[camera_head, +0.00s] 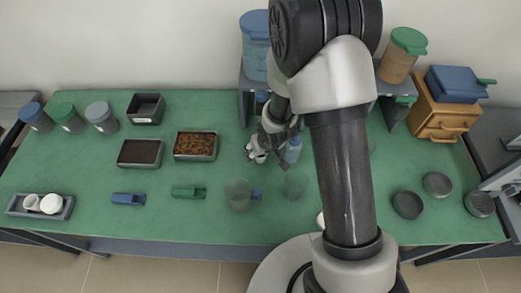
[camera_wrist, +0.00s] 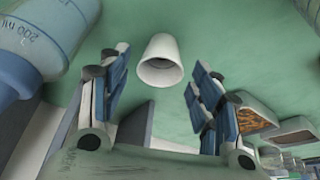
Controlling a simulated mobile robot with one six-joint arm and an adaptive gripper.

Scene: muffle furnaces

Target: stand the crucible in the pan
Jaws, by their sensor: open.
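A white crucible (camera_wrist: 161,48) shows in the wrist view, its open mouth turned toward the camera. It lies between and beyond the fingers of my gripper (camera_wrist: 159,66), with green table surface around it. The fingers are spread and I see no contact with the crucible. In the head view my gripper (camera_head: 258,152) is low over the middle of the green table; I cannot clearly make out the crucible there. Dark round dishes stand at the right of the table, one at the front (camera_head: 407,205) and one behind it (camera_head: 437,184). I cannot tell which vessel is the pan.
A shelf with jars (camera_head: 400,55) is behind. A small tray (camera_head: 66,212) with white vessels is far left.

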